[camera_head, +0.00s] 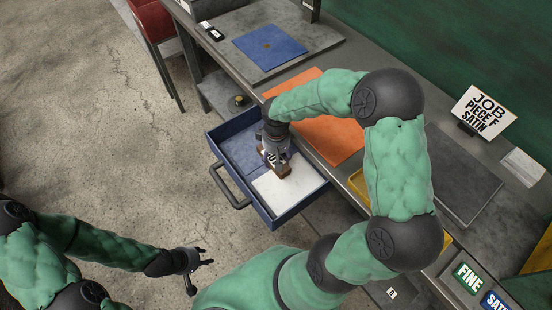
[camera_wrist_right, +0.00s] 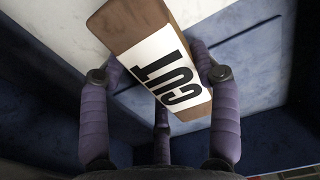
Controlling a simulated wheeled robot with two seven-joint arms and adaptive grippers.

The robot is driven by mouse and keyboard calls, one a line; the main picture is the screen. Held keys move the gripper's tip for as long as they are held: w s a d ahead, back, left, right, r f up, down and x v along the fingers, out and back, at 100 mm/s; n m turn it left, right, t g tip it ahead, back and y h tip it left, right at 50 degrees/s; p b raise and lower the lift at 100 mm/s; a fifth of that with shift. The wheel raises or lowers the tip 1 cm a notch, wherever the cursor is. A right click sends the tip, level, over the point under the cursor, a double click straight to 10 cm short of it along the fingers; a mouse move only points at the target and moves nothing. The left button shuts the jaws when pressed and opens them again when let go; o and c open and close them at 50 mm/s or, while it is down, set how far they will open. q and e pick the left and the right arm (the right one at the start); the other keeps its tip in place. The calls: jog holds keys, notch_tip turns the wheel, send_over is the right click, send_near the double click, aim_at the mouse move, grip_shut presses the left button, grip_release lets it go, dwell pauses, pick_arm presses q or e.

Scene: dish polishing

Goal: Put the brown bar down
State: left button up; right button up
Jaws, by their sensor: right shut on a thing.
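The brown bar (camera_wrist_right: 130,22) has a white label reading "CUT" and sits between the fingers of my right gripper (camera_wrist_right: 160,75). In the head view the bar (camera_head: 284,172) shows just below my right gripper (camera_head: 275,155), over the open blue drawer (camera_head: 228,168). The bar is by the white lining (camera_head: 298,183) at the drawer's right part; I cannot tell whether it touches it. My right gripper is shut on the bar. My left gripper (camera_head: 203,273) is open and empty over the floor at lower left, away from the drawer.
Labels "FINE" (camera_head: 467,277) and "SATIN", partly cut off, are at lower right. The drawer's left blue compartment (camera_head: 240,148) looks empty.

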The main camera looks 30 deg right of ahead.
jog(key=shift+s+f, duration=0.1)
jog(key=o, duration=1.5)
jog(key=shift+c, duration=0.2)
notch_tip(320, 180, up, 12)
jog(key=p, duration=0.5)
